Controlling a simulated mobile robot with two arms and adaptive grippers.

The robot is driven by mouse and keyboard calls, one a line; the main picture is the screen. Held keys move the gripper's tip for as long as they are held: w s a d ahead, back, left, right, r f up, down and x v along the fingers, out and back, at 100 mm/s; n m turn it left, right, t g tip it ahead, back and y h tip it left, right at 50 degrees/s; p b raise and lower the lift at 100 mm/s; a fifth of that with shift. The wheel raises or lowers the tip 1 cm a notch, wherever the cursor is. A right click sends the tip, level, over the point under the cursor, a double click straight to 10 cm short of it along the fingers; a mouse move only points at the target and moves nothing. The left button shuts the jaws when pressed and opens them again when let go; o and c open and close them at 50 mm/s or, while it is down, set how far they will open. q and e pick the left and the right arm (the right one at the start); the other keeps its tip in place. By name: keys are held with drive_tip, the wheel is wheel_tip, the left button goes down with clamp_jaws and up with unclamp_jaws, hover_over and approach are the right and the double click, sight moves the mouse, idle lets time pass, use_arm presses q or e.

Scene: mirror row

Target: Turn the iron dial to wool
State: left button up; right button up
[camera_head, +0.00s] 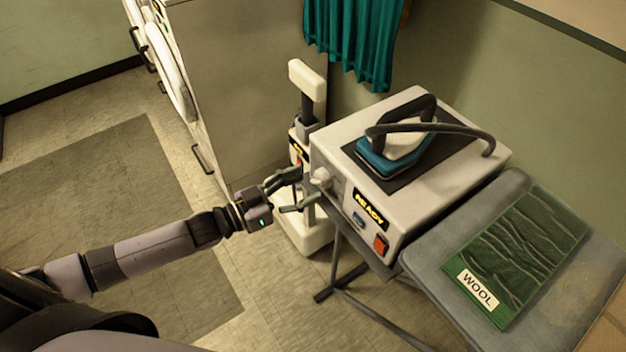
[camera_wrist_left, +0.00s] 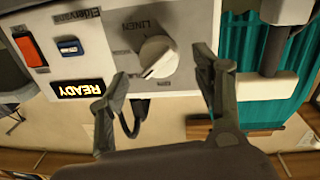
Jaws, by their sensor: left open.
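The iron station (camera_head: 345,175) is a cream box with a dark mat and a teal iron (camera_head: 392,150) on top. Its white dial (camera_head: 322,180) is at the left end of the front panel. In the upside-down left wrist view the dial (camera_wrist_left: 158,57) shows beside the word LINEN; other labels around it are too blurred to read. My left gripper (camera_head: 287,190) is open, with its fingers in front of the dial. In the wrist view the fingertips (camera_wrist_left: 161,82) are on either side of the dial, apart from it. My right gripper is out of view.
A green cloth (camera_head: 520,255) labelled WOOL lies on the grey ironing board (camera_head: 430,245) at right. The panel has a lit READY sign (camera_head: 370,210) and a red switch (camera_head: 381,244). A white upright appliance (camera_head: 306,215) stands close behind the gripper. Floor at left is clear.

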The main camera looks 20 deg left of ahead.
sight(315, 183)
use_arm(q)
drive_tip(key=shift+x, duration=1.6)
drive_tip(key=c, duration=1.2)
drive_tip(key=shift+o, duration=0.2)
drive_tip(key=shift+m+p, duration=0.3)
drive_tip(key=shift+m, duration=0.1)
drive_tip(key=m+p, duration=0.1)
drive_tip(key=m, duration=0.2)
drive_tip(key=shift+r+m, duration=0.1)
drive_tip(key=shift+m, duration=0.2)
drive_tip(key=shift+s+m+y+p, duration=0.1)
drive_tip(key=shift+m+y+p, duration=0.35)
drive_tip(key=shift+m, duration=0.75)
drive_tip(key=shift+m+p, duration=0.4)
drive_tip(key=shift+m, duration=0.9)
